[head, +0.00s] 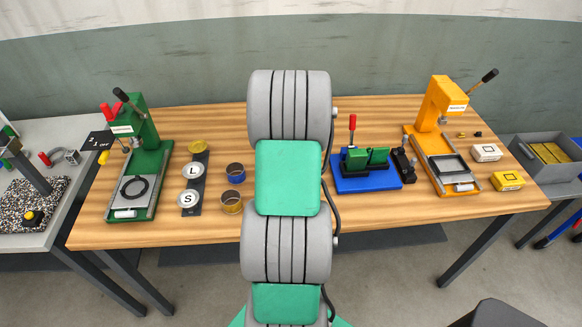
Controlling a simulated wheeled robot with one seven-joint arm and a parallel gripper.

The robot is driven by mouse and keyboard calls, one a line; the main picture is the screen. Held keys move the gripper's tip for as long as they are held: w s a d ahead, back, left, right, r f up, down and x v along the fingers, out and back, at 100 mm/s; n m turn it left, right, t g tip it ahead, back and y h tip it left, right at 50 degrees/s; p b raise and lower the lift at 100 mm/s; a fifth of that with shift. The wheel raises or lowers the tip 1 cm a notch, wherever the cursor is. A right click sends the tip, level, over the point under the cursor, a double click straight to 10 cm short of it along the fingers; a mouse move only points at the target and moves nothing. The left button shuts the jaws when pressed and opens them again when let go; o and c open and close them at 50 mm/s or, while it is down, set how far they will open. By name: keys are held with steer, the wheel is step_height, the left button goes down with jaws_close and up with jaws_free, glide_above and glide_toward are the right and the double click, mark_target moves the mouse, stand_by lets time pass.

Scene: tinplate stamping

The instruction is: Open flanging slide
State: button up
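A green lever press (150,155) stands at the left of the wooden table. A grey slide plate (120,208) with a dark ring on it sits on the press's front bed, with a pale handle (124,213) at its front end. An orange lever press (440,103) stands at the right, with a slide (459,183) on its bed and a dark square frame on it. The small labels on both presses are too small to read, so I cannot tell which slide is the flanging one. My gripper is out of view; my arm rises through the middle.
Discs marked L (191,171) and S (187,199) lie on a dark strip beside the green press. Two round tins (231,202) stand near them. A blue fixture (366,184) sits right of my arm. My arm hides the table's middle.

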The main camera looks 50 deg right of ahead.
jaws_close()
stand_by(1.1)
